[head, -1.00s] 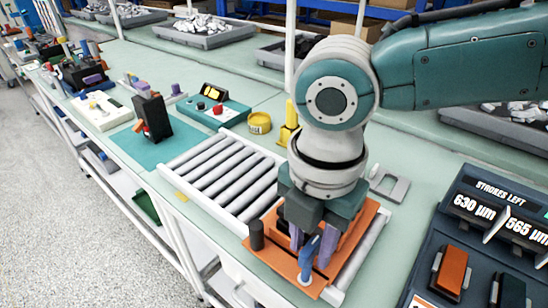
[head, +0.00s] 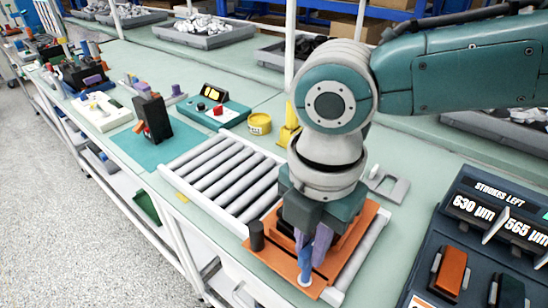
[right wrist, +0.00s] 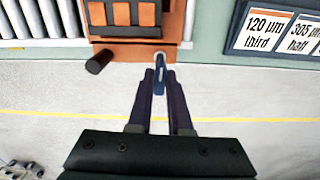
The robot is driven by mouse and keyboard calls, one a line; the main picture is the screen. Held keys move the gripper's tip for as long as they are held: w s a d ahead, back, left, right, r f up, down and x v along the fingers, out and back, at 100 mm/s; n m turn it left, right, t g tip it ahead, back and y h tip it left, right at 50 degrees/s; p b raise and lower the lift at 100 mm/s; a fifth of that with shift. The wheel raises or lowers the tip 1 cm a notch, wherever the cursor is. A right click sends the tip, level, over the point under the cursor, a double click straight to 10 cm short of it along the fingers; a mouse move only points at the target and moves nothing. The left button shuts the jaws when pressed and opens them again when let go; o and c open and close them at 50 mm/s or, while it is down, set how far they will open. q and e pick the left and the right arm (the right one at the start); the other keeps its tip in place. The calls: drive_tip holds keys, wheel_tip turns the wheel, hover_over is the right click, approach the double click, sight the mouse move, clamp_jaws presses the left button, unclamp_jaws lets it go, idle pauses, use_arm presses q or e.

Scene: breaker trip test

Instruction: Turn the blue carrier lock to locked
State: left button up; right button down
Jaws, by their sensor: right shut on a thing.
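The orange carrier (head: 262,262) sits on the roller conveyor. The blue carrier lock (head: 305,264) is a small lever at its front edge, with its round pivot end on the orange plate. My right gripper (head: 311,262) points down over the carrier, its purple fingers shut on the blue lock. In the right wrist view the blue lock (right wrist: 159,80) shows between the two fingertips (right wrist: 159,72) and extends toward the carrier's edge. The fingers partly hide the lock in the head view. My left gripper is not in view.
A black knob (head: 256,235) stands on the carrier left of the gripper. The rollers (head: 215,170) to the left are empty. A dark panel (head: 480,235) with stroke signs is at the right. A yellow tin (head: 259,124) and a grey bracket (head: 388,185) lie behind.

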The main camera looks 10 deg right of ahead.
drive_tip(key=m+p, duration=0.2)
drive_tip(key=m, duration=0.1)
drive_tip(key=shift+r+m, duration=0.15)
drive_tip(key=shift+m, duration=0.25)
drive_tip(key=m+p, duration=0.2)
drive_tip(key=m, duration=0.3)
drive_tip(key=shift+p, duration=0.35)
drive_tip(key=m+p, duration=0.1)
drive_tip(key=m, duration=0.4)
drive_tip(key=shift+a+p, duration=0.1)
drive_tip(key=shift+p, duration=0.3)
drive_tip(key=shift+m+p, duration=0.5)
drive_tip(key=shift+m, duration=1.3)
drive_tip(key=c, duration=0.8)
unclamp_jaws()
drive_tip(key=shift+c, duration=0.2)
